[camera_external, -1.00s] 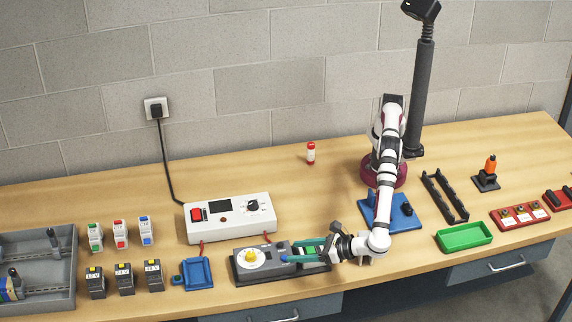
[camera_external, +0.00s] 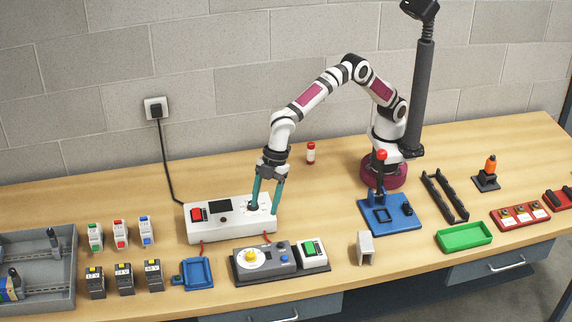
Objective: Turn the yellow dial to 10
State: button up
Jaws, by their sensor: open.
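The yellow dial (camera_external: 250,256) sits on a round white scale at the left of a dark grey panel (camera_external: 285,271) near the front of the bench. Its scale marks are too small to read. My gripper (camera_external: 262,210) points down with two teal fingers, open, over the right part of the white power box (camera_external: 230,232). The fingers stand either side of the box's black knob (camera_external: 252,206); whether they touch it I cannot tell. The gripper is behind and above the yellow dial, apart from it.
A blue fixture (camera_external: 391,213) with a red-knobbed lever and a green tray (camera_external: 464,236) lie further right.

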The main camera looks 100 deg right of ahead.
aim_at(252, 252)
jog(key=shift+m+y, duration=0.3)
jog(key=shift+m, duration=0.2)
jog(key=x, duration=1.5)
jog(key=shift+w+d, duration=0.15)
jog(key=shift+w, duration=0.2)
jog(key=shift+r, duration=0.1)
grip_shut()
